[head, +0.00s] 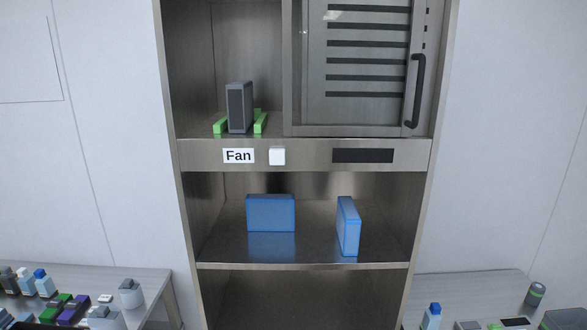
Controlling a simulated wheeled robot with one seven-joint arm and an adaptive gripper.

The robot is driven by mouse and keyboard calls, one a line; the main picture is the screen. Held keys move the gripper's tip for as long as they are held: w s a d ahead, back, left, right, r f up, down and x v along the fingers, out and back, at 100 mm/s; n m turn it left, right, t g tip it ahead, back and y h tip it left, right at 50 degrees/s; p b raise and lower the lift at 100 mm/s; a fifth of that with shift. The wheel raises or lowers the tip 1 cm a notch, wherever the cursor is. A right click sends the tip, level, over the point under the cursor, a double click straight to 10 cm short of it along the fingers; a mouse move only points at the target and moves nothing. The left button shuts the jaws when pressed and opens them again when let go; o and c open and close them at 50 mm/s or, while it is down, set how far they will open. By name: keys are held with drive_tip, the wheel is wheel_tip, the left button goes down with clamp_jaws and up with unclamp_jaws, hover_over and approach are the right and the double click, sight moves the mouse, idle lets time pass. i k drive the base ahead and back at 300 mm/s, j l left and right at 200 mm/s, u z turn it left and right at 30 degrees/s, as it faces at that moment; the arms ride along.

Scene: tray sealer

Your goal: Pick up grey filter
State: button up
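The grey filter (240,107) is a dark grey upright block with a lighter frame. It stands in the upper left compartment of the metal cabinet, between two green rails (260,122) on the shelf floor. Its lower edges are partly beside the rails. My gripper does not show in the head view.
A closed slatted door (365,70) with a black handle (414,90) covers the upper right compartment. Below are a "Fan" label (238,156) and a white button (277,156). Two blue filters (271,213) (348,226) stand on the middle shelf. Cluttered tables (150,277) flank the cabinet.

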sight(240, 94)
drive_tip(key=u, duration=0.7)
drive_tip(key=i+l, duration=0.1)
drive_tip(key=i, duration=0.05)
